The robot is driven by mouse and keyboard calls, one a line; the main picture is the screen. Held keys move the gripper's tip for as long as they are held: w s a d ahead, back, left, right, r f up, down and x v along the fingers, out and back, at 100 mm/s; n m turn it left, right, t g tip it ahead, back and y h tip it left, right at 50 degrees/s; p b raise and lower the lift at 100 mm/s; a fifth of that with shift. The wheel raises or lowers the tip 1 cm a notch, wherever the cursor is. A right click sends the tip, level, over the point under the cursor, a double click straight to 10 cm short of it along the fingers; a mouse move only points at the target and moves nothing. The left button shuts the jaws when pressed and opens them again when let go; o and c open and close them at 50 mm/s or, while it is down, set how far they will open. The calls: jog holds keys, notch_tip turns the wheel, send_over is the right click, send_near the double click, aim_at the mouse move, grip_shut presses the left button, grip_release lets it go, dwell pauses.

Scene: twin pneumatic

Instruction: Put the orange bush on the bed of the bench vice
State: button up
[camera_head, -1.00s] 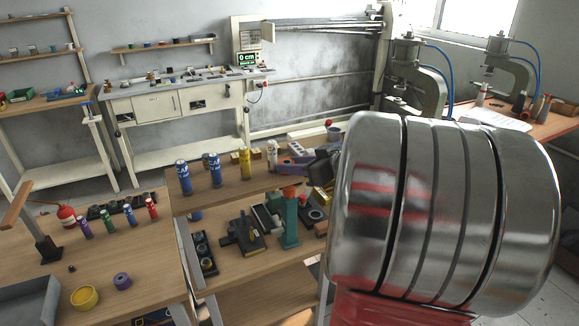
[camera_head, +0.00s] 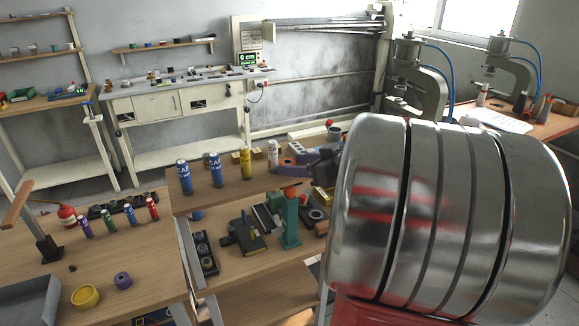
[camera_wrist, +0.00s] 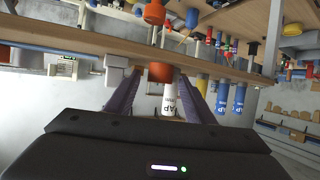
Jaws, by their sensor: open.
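The orange bush (camera_wrist: 160,72) shows in the wrist view, where the scene appears upside down. It is between the two purple fingertips of my gripper (camera_wrist: 157,80), with the white can close by. My gripper is open, with gaps on both sides of the bush. In the head view the bush (camera_head: 287,161) is small and partly covered by the fingers, on the raised wooden shelf. A dark device that looks like the bench vice (camera_head: 243,236) stands on the lower bench, left of a teal post with an orange top (camera_head: 290,218).
Blue cans (camera_head: 215,170), a yellow can (camera_head: 246,163) and the white can (camera_head: 272,155) stand along the raised shelf (camera_head: 228,192). A black tray (camera_head: 205,255) lies left of the vice. My metallic arm covers the right side of the head view.

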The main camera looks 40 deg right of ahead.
jog(key=v, duration=1.1)
jog(key=shift+w, duration=0.1)
